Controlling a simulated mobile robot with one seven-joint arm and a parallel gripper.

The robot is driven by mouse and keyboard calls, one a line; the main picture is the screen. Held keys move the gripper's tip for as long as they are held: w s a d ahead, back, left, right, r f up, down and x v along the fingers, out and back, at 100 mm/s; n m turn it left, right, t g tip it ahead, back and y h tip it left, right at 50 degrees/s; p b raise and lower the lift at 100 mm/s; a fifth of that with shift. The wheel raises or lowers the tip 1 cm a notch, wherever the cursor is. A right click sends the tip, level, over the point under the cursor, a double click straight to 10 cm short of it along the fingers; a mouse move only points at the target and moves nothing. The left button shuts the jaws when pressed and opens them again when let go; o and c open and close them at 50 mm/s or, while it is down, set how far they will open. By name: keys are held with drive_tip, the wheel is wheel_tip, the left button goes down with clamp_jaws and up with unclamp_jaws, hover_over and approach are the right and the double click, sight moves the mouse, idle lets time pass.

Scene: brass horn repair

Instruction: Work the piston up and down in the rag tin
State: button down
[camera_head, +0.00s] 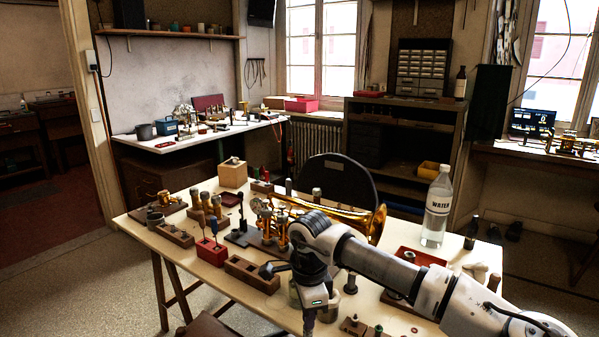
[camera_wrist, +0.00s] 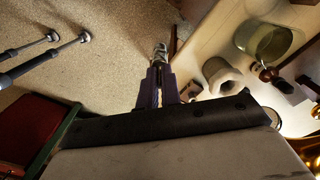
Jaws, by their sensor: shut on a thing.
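My gripper (camera_wrist: 160,88) is shut on a small silvery metal piece, which looks like the piston (camera_wrist: 160,54), in the wrist view. The piston points away from the wrist, over the floor just outside the table edge, clear of any container. In the head view my gripper (camera_head: 309,322) hangs down at the table's front edge, and the piston cannot be made out there. A round, open, greenish container (camera_wrist: 268,42) stands on the table to the right in the wrist view. I cannot tell whether it is the rag tin. A pale cylinder (camera_wrist: 220,74) is nearer the gripper.
The worktable (camera_head: 262,308) is crowded: a brass horn (camera_head: 345,216), a wooden block (camera_head: 250,272), a red tool holder (camera_head: 211,251) and a water bottle (camera_head: 437,208). A red-seated chair (camera_wrist: 28,130) is at the left in the wrist view. Open floor lies left of the table.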

wheel_tip(320, 180, down, 15)
drive_tip(key=w+a+n+p, duration=0.1)
drive_tip(key=a+n+p, duration=0.1)
drive_tip(key=n+p, duration=0.5)
drive_tip(key=n, duration=0.5)
drive_tip(key=shift+p, duration=0.35)
